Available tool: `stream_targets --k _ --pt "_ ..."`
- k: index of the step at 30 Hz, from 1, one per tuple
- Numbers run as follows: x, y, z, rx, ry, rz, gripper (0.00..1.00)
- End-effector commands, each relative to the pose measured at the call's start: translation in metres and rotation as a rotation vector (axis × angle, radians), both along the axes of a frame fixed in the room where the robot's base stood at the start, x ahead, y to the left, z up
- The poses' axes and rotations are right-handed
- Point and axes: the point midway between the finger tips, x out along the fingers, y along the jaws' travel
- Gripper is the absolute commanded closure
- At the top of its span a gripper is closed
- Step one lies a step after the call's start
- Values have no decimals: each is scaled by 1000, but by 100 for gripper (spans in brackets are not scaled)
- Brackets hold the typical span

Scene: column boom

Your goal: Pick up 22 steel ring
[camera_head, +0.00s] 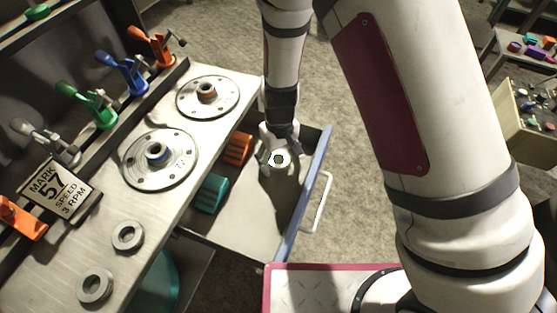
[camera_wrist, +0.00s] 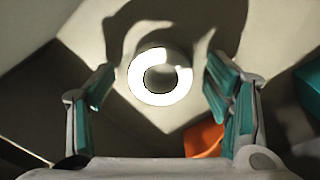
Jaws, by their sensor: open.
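A steel ring (camera_wrist: 160,98) with a round dark hole lies on the floor of the open drawer, brightly lit in the wrist view. It also shows in the head view (camera_head: 287,160), partly covered by my gripper. No number is readable on it. My gripper (camera_head: 274,154) points down into the drawer over the ring. In the wrist view my gripper (camera_wrist: 160,88) is open, its teal-padded fingers well apart on either side of the ring. There is a visible gap between the ring and each finger; the height above it is hard to judge.
The drawer (camera_head: 316,178) also holds an orange block (camera_head: 237,149) and a teal ribbed block (camera_head: 211,194) to the left. Two more rings, one nearer (camera_head: 95,285) and one farther (camera_head: 127,237), lie on the bench beside flanged discs (camera_head: 184,159). The drawer walls are close around my gripper.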

Motion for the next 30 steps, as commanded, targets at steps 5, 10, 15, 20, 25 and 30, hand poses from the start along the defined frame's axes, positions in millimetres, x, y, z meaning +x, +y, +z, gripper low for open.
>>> stream_targets --k 5,10,15,20,25,30 --pt "0 0 -2 0 0 0 28" --pt "0 0 -2 1 1 0 48" --pt "0 0 -2 1 1 0 87" --pt "0 1 -1 1 0 0 92" --pt "0 1 4 2 -3 0 92" --pt "0 2 31 4 -5 2 92"
